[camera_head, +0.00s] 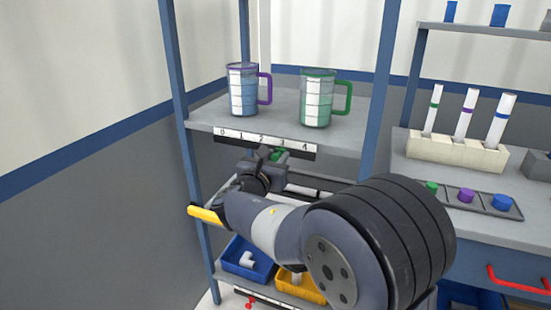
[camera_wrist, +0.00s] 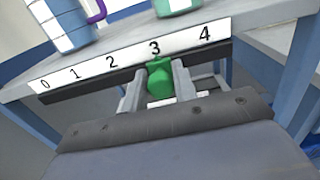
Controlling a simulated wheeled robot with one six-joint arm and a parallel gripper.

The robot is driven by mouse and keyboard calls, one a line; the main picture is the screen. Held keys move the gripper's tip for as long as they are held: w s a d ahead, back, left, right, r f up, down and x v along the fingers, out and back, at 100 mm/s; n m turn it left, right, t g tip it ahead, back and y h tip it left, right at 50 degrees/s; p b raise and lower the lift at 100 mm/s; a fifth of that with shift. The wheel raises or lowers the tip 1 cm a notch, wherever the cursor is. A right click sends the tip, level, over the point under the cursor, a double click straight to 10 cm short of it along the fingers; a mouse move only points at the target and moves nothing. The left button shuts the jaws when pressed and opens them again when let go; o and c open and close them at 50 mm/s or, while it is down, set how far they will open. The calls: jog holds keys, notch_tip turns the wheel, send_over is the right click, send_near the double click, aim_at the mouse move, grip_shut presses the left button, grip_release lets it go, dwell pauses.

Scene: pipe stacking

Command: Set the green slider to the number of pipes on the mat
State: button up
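The green slider (camera_wrist: 160,80) sits on a dark rail along the front edge of a shelf, under the number 3 of a white scale (camera_wrist: 134,57) marked 0 to 4. In the head view the slider (camera_head: 278,154) is partly hidden by my arm. My gripper (camera_wrist: 159,82) has one finger on each side of the slider, and the slider fills the space between them. The scale also shows in the head view (camera_head: 264,143). I see no mat with pipes in either view.
A purple-handled jug (camera_head: 242,92) and a green-handled jug (camera_head: 318,100) stand on the shelf above the scale. Below are a blue bin (camera_head: 232,268) holding a white pipe piece and a yellow bin (camera_head: 314,294). Blue shelf posts (camera_head: 378,85) flank my arm.

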grip_shut()
jog(key=a+p, duration=0.1)
jog(key=a, duration=0.1)
jog(key=w+a+p, duration=0.1)
jog(key=w+a, duration=0.1)
jog(key=a, duration=0.1)
jog(key=shift+a+p, duration=0.3)
jog(key=shift+p, duration=0.1)
jog(key=shift+o, duration=2.3)
grip_release()
